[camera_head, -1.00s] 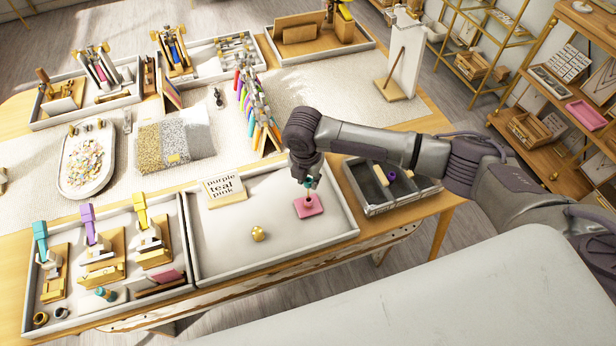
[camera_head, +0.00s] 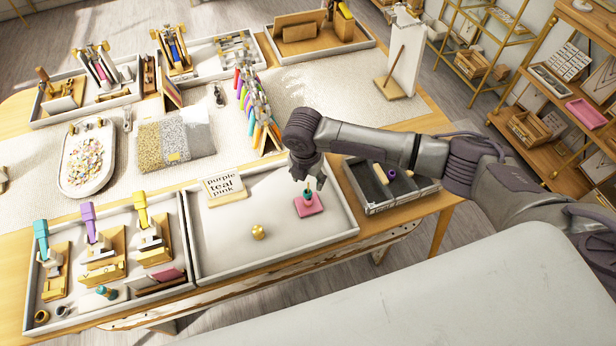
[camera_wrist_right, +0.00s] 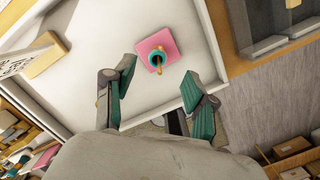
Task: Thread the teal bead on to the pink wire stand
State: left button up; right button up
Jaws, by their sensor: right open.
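The pink wire stand has a square pink base (camera_head: 309,207) in the right part of the front white tray, and the base shows in the wrist view (camera_wrist_right: 147,46). The teal bead (camera_head: 307,194) sits low over the base, and in the wrist view it is a ring (camera_wrist_right: 155,59) with the gold wire passing through it. What lies under the bead is hidden. My right gripper (camera_wrist_right: 158,78) is open, fingers apart on either side and clear of the bead; in the head view it hangs just above the stand (camera_head: 307,179). My left gripper is not in view.
A sign reading purple, teal, pink (camera_head: 224,187) and a gold ball-like piece (camera_head: 258,232) share the front tray (camera_head: 222,262). A grey divided bin (camera_head: 378,208) stands to the right, beneath my right forearm.

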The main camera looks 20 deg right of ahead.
jog(key=shift+r, duration=0.1)
notch_tip(320, 180, up, 12)
jog(key=s, duration=0.1)
jog(key=shift+a, duration=0.45)
dwell(0.4)
